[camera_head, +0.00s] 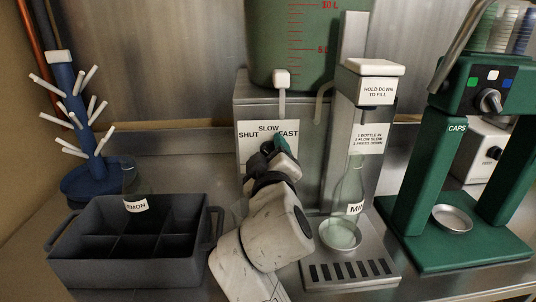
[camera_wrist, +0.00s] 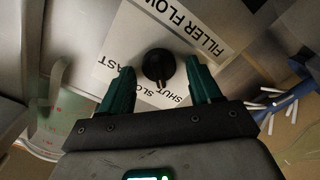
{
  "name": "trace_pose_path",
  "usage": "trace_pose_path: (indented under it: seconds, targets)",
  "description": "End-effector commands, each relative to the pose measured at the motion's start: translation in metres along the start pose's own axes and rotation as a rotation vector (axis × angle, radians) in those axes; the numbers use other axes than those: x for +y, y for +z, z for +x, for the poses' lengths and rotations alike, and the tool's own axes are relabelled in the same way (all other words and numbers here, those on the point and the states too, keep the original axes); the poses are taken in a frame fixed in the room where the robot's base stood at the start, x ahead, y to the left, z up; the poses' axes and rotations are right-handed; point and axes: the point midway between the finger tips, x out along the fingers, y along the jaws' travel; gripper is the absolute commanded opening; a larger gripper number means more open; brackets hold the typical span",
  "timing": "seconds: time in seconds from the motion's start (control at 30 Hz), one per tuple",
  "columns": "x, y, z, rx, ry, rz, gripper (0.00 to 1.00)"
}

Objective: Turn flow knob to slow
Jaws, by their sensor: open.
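The flow knob (camera_wrist: 158,65) is black and round, with a raised ridge, on a white plate (camera_wrist: 128,36) lettered FILLER FLOW, SHUT, SLOW and FAST. The lettering is upside down in the wrist view. The ridge's lower end seems to lie near the lettering by SLOW and SHUT; its exact setting is unclear. My gripper (camera_wrist: 160,70) is open, with one green finger on each side of the knob and gaps showing between. In the head view my gripper (camera_head: 281,144) is in front of the plate (camera_head: 256,150) and hides the knob.
A filler stand (camera_head: 372,68) with a bottle (camera_head: 347,190) is right of my arm. A green capping machine (camera_head: 410,165) stands farther right. A dark divided crate (camera_head: 125,272) and blue bottle tree (camera_head: 68,90) are at left. A green bucket (camera_head: 290,40) sits above the plate.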

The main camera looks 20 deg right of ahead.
Motion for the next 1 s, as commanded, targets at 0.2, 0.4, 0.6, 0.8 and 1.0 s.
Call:
trace_pose_path:
  seconds: [0.2,0.4,0.6,0.8,1.0]
  targets:
    - [-0.0001,0.0001,-0.0003,0.000,0.000,0.000,0.51]
    - [-0.0002,0.0000,-0.0004,0.000,0.000,0.000,0.32]
    - [-0.0003,0.0000,-0.0005,0.000,-0.001,0.000,0.12]
    - [-0.0006,0.0002,-0.0005,0.000,-0.001,0.008,0.09]
    - [-0.0012,0.0004,-0.0007,0.001,-0.001,0.067,0.09]
